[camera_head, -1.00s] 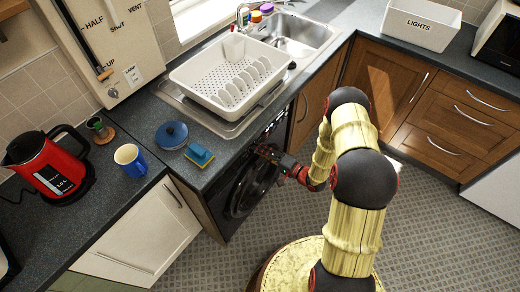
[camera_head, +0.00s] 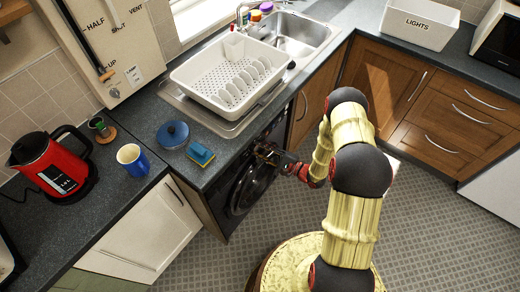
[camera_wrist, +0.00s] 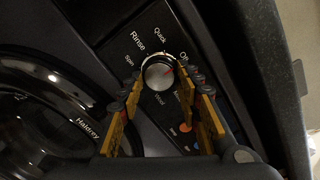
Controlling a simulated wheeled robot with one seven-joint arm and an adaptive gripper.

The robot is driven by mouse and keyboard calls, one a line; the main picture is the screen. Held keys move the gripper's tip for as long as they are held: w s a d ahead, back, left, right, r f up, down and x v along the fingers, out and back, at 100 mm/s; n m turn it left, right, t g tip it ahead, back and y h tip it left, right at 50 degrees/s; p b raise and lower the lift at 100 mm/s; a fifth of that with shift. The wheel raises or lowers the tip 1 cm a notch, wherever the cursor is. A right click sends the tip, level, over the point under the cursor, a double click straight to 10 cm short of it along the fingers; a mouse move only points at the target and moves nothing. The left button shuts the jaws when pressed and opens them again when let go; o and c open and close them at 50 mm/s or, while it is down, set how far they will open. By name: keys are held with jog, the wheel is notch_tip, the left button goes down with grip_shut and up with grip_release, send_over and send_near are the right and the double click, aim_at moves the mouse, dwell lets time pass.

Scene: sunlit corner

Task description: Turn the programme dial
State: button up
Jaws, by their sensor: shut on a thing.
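My gripper (camera_head: 266,153) is at the top front of the black washing machine (camera_head: 226,199). In the wrist view, my gripper's yellow-edged fingers (camera_wrist: 160,84) are on either side of the dial and shut on it. In the head view the dial is too small and covered to make out.
The machine's round door (camera_wrist: 40,115) lies left of the dial in the wrist view. Patterned floor (camera_head: 440,215) is clear to the right.

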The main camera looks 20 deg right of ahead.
dwell(0.5)
jog(key=o, duration=1.2)
jog(key=shift+c, duration=0.2)
jog(key=v, duration=1.2)
jog(key=shift+d, duration=0.1)
